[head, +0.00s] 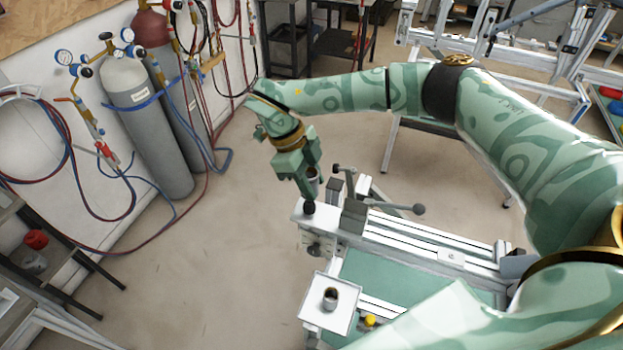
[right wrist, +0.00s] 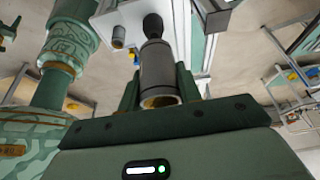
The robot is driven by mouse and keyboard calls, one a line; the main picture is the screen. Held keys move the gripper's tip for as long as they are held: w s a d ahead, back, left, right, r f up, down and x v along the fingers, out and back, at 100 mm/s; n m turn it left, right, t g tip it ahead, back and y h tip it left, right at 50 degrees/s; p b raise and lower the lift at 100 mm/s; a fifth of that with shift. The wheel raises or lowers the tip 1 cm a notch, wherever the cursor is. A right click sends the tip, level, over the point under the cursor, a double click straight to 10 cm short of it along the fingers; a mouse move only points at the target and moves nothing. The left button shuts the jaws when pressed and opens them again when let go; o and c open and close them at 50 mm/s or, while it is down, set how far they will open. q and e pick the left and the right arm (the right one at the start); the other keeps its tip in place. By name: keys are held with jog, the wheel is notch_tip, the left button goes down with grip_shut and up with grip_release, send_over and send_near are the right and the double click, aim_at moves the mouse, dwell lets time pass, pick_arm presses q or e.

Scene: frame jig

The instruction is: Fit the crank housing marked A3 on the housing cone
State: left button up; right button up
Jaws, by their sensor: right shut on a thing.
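My right gripper (head: 306,184) is shut on a grey cylindrical crank housing (head: 313,175) at the left end of the frame jig. In the right wrist view, the housing (right wrist: 158,72) sits between the fingers, its open, brass-coloured bore facing the camera. The black, rounded housing cone (head: 309,207) stands on the jig's end, just beyond the housing; it shows past the housing's far end in the right wrist view (right wrist: 152,24). I cannot tell whether housing and cone touch. No A3 mark is legible. My left gripper is not in view.
A second grey housing (head: 330,299) stands on a white plate (head: 312,316) in front of the jig. A clamp with a ball-ended lever (head: 418,209) is close to the gripper's right. Gas cylinders (head: 146,125) stand at left. The floor between is clear.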

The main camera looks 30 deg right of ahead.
jog(key=shift+f+b, duration=1.55)
jog(key=shift+f, duration=1.45)
dwell(0.5)
jog(key=o, duration=1.1)
jog(key=b+v, duration=0.1)
jog(key=v, duration=1.5)
jog(key=shift+w+a+r+b, duration=0.1)
jog(key=shift+b, duration=0.25)
